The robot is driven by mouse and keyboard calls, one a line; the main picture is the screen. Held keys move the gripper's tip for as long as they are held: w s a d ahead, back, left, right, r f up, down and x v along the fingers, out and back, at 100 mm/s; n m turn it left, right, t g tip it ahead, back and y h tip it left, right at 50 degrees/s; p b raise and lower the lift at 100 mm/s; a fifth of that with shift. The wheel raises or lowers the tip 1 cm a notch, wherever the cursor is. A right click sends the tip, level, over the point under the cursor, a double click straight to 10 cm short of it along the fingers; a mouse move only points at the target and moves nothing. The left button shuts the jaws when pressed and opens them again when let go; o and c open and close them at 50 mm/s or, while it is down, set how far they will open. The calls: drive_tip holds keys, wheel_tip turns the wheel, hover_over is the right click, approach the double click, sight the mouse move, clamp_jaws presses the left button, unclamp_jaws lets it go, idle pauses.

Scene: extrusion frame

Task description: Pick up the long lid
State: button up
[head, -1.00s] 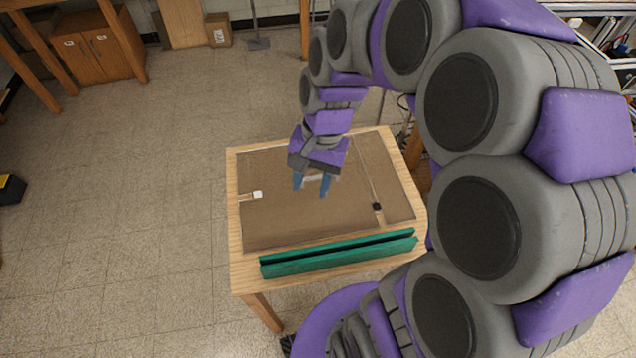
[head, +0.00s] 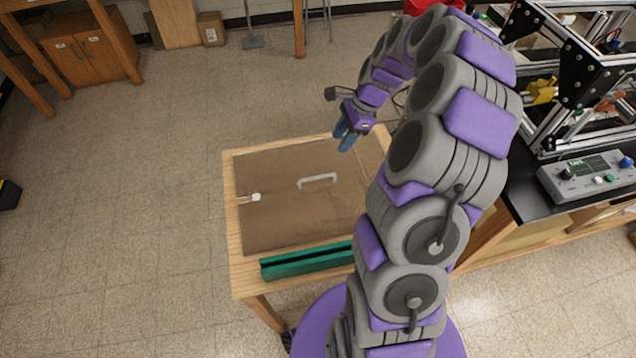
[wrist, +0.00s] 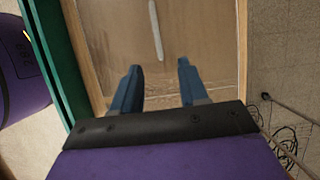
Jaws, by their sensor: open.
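A wide brown panel (head: 285,215) lies flat on the wooden table (head: 237,225). A pale bar handle (head: 318,179) is at its middle. A long green grooved piece (head: 308,261) lies along the table's near edge, its right part hidden by my arm. I cannot tell which of these is the long lid. My gripper (head: 346,137) has blue fingers that are apart and empty. It hangs above the back right of the panel, clear of the handle. In the wrist view, the handle (wrist: 156,30) lies beyond the open fingers (wrist: 157,70), and the green piece (wrist: 58,50) runs at left.
A small white clip (head: 256,197) sits at the panel's left edge. At right, a black bench holds a metal frame machine (head: 565,85) and a control box (head: 592,180). Open floor (head: 130,220) lies left of the table. Cables (wrist: 285,150) lie at right in the wrist view.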

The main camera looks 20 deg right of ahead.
drive_tip(key=b, duration=0.3)
approach(318, 177)
drive_tip(key=x, duration=0.5)
drive_tip(key=shift+w+d+f, duration=0.25)
drive_tip(key=shift+w+f, duration=0.05)
drive_tip(key=shift+f, duration=0.05)
drive_tip(key=b+x, duration=0.1)
drive_tip(key=x, duration=0.4)
drive_tip(key=shift+s+a, duration=0.15)
drive_tip(key=shift+a, duration=0.1)
drive_tip(key=shift+c, duration=0.4)
clamp_jaws()
